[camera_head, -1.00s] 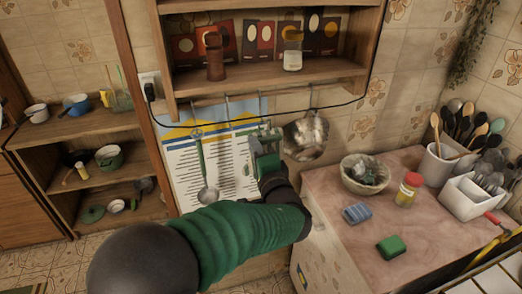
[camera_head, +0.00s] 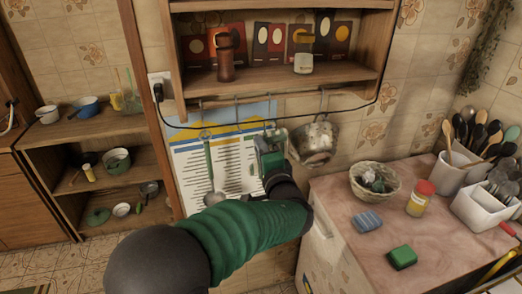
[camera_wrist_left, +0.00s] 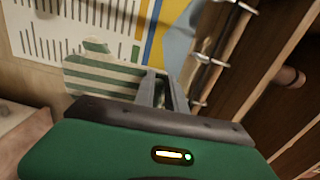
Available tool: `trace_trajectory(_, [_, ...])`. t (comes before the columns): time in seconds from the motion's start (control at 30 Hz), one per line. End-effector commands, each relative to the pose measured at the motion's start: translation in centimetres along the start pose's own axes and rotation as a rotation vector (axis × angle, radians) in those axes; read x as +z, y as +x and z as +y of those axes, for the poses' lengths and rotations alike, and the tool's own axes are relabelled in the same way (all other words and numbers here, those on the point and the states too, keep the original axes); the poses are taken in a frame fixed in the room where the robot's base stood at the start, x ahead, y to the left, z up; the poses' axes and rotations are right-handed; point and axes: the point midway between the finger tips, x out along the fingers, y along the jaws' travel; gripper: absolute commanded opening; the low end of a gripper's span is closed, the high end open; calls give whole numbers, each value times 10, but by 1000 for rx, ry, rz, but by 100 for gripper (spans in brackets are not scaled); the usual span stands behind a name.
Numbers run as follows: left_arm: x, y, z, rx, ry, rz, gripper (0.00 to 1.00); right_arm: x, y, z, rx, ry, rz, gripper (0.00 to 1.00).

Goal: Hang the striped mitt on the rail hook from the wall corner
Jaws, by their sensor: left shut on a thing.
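The striped mitt (camera_wrist_left: 95,72), green and white, shows in the left wrist view beyond the fingertips, in front of a printed wall sheet. My left gripper (camera_wrist_left: 168,92) is shut on its edge. In the head view my left gripper (camera_head: 270,138) is just below the rail (camera_head: 255,96), between a hanging ladle and a metal pan, and largely hides the mitt. The rail (camera_wrist_left: 228,20) and several hooks (camera_wrist_left: 204,58) also show in the wrist view, right of the fingers and apart from the mitt. My right gripper is not in view.
The ladle (camera_head: 212,175) hangs left of my gripper, and the pan (camera_head: 315,142) hangs close on its right. The wooden shelf (camera_head: 285,78) juts out above the rail. A dark cable (camera_head: 200,127) droops across the wall. The counter (camera_head: 325,190) stands at the right, holding a basket (camera_head: 360,188).

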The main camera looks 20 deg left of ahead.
Motion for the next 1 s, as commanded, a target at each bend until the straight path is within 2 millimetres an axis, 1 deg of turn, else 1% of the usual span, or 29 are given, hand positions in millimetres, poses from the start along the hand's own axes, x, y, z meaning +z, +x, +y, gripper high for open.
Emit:
trace_trajectory(0.4, [0,0,0,0,-1,0,0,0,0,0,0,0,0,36])
trace_trajectory(0.43, [0,0,0,0,-1,0,18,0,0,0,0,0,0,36])
trace_trajectory(0.6, [0,0,0,0,0,0,40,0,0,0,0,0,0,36])
trace_trajectory(0.87, [0,0,0,1,0,0,41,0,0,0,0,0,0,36])
trace_trajectory(1.0, [-2,-1,2,0,-2,1,41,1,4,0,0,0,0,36])
